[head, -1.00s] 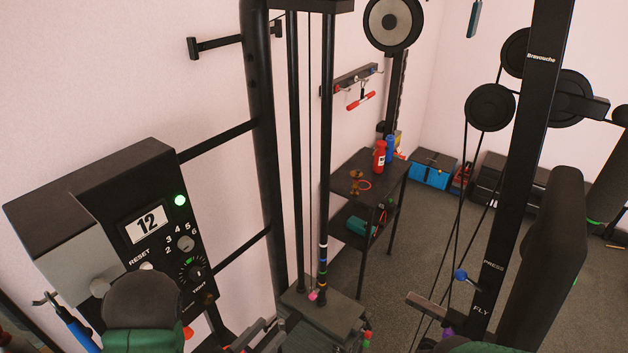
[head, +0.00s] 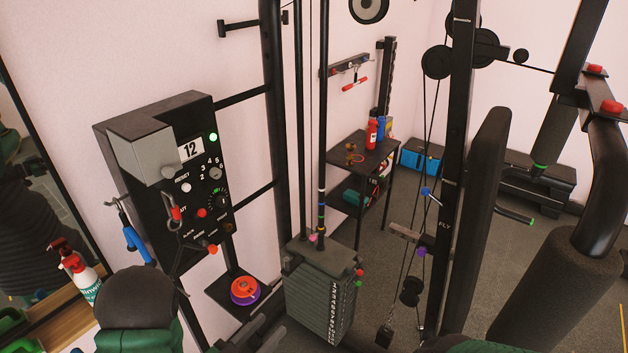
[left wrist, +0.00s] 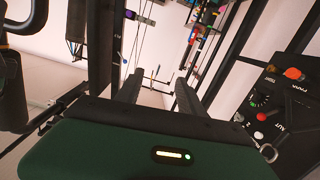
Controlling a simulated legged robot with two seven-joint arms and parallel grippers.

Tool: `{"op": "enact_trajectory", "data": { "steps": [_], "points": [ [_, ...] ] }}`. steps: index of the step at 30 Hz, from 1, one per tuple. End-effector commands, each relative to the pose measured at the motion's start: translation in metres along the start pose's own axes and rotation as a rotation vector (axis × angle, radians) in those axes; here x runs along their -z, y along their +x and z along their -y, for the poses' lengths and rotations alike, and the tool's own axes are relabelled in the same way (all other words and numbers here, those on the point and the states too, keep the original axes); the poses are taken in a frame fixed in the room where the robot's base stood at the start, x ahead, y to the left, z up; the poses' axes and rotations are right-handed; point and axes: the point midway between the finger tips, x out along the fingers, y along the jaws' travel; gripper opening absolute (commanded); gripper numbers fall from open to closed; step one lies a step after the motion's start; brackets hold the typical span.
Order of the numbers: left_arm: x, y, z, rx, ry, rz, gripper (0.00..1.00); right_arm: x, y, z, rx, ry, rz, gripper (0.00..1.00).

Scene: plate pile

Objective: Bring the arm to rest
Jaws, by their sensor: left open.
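My left gripper (left wrist: 158,92) shows in the left wrist view with its two dark fingers apart and nothing between them. In the head view my left arm enters at the bottom left, and the gripper is low at the bottom edge, mostly cut off, in front of the weight stack (head: 318,300). The control panel (head: 190,170) on the left reads 12 and has a lit green light. The panel also shows at the right of the left wrist view (left wrist: 285,105). My right gripper is not visible.
An orange and purple round item (head: 245,290) lies on a small black shelf. A spray bottle (head: 80,275) and a blue-handled tool (head: 138,245) are at the left. Black uprights and cables fill the middle. A padded machine arm (head: 550,285) stands at the right. Grey floor is open behind.

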Motion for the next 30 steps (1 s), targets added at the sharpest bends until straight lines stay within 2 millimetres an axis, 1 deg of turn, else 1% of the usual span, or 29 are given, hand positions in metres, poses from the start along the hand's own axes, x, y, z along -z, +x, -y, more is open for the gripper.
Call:
{"op": "enact_trajectory", "data": {
  "steps": [1, 5, 9, 11, 14, 15, 17, 18, 21, 24, 26, 30],
  "points": [
    [-0.016, 0.004, 0.005, 0.012, 0.014, 0.023, 0.45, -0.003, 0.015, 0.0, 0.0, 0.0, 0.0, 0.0],
    [-0.046, 0.011, 0.019, 0.053, 0.047, 0.108, 0.45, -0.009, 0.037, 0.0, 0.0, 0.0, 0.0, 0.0],
    [-0.086, 0.016, 0.039, 0.118, 0.08, 0.224, 0.45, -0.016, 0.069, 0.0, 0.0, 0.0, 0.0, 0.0],
    [-0.106, 0.016, 0.049, 0.153, 0.091, 0.282, 0.45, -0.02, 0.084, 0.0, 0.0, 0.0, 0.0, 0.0],
    [-0.142, 0.012, 0.068, 0.224, 0.099, 0.392, 0.45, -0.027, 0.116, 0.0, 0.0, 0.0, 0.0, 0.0],
    [-0.16, 0.01, 0.076, 0.258, 0.097, 0.444, 0.45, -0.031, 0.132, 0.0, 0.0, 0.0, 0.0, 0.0],
    [-0.188, 0.003, 0.089, 0.314, 0.086, 0.53, 0.45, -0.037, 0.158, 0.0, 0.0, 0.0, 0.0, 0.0],
    [-0.208, -0.004, 0.096, 0.355, 0.069, 0.593, 0.45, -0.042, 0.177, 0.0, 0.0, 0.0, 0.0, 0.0],
    [-0.244, -0.024, 0.105, 0.437, 0.011, 0.733, 0.45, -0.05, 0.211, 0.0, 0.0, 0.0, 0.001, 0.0],
    [-0.268, -0.043, 0.103, 0.489, -0.051, 0.838, 0.45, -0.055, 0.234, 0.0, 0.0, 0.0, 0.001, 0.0],
    [-0.28, -0.053, 0.1, 0.51, -0.087, 0.89, 0.45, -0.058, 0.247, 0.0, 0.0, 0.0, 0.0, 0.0],
    [-0.304, -0.074, 0.087, 0.54, -0.167, 0.991, 0.45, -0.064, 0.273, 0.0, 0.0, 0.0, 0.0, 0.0]
  ]
}}
